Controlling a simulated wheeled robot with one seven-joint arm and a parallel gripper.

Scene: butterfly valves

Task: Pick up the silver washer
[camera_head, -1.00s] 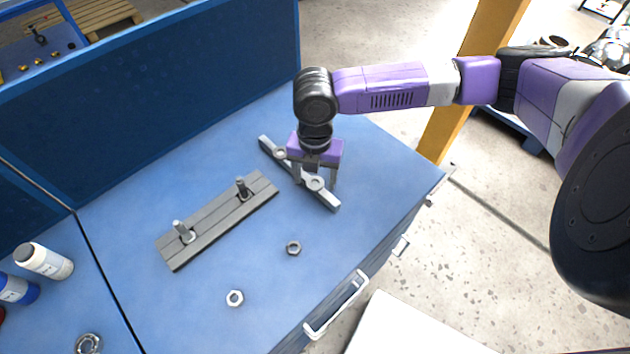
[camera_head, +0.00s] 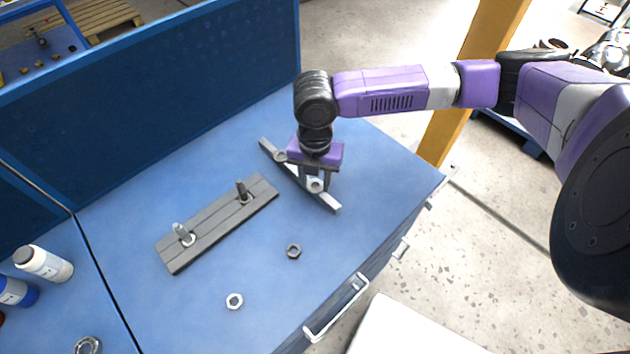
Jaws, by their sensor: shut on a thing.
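The silver washer (camera_head: 315,187) shows as a light ring on the grey flat bar (camera_head: 328,202), near the bar's lower right end. My gripper (camera_head: 316,183) points down over the bar, with its fingers on either side of the ring. It is shut on the washer, which sits low at the bar; I cannot tell whether it is clear of the bar. A similar ring (camera_head: 280,156) lies near the bar's upper left end. The fingers hide part of the bar's middle.
A grey grooved plate (camera_head: 217,220) with two upright bolts stands left of the bar. A dark nut (camera_head: 294,252) and a silver nut (camera_head: 234,301) lie on the blue bench top (camera_head: 375,200).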

